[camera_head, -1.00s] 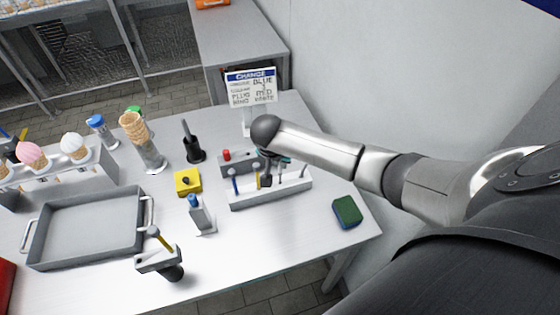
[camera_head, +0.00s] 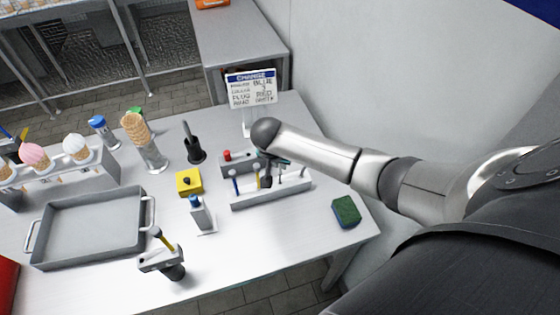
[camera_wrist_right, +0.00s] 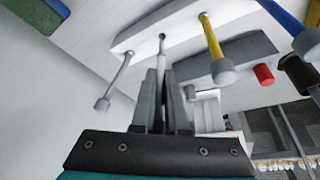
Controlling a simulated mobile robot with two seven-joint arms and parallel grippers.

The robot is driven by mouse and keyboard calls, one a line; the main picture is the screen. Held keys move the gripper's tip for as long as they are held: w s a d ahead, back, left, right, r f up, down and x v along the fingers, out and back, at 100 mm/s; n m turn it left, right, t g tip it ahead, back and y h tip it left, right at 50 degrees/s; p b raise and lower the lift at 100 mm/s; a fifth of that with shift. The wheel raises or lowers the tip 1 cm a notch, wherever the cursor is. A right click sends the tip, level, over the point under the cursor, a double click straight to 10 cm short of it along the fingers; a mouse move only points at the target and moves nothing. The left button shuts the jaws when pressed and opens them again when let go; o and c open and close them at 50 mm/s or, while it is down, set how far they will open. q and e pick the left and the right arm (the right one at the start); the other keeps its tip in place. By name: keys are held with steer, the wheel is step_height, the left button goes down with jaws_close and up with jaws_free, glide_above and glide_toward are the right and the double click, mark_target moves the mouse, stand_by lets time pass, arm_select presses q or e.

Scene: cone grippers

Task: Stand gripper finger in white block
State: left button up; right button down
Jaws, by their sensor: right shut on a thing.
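The white block (camera_head: 240,202) is a long low bar near the table's right side, holding upright rods with blue and yellow shafts. It also shows in the right wrist view (camera_wrist_right: 136,40). My right gripper (camera_wrist_right: 165,78) is shut on a slim grey gripper finger (camera_wrist_right: 162,56). The far end of this finger meets the block's face at a dark hole; I cannot tell how deep it sits. In the head view my right wrist hides most of the held finger. A yellow rod (camera_wrist_right: 211,42) and a grey rod (camera_wrist_right: 118,78) stand on either side. My left gripper is not in view.
A grey box with a red button (camera_head: 227,155) stands just behind the block. A yellow box (camera_head: 189,182), a small blue-topped stand (camera_head: 198,214) and a green sponge (camera_head: 346,211) are nearby. A grey tray (camera_head: 90,232) lies left.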

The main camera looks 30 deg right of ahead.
mark_target(279, 172)
stand_by(0.7)
steer(key=shift+p, duration=0.4)
steer(key=shift+f+b, duration=1.35)
steer(key=shift+f, duration=0.85)
steer(key=c, duration=0.8)
jaws_free()
steer(key=shift+c, duration=0.2)
steer(key=p+v, duration=0.3)
steer(key=v, duration=1.2)
steer(key=shift+a+r, duration=0.1)
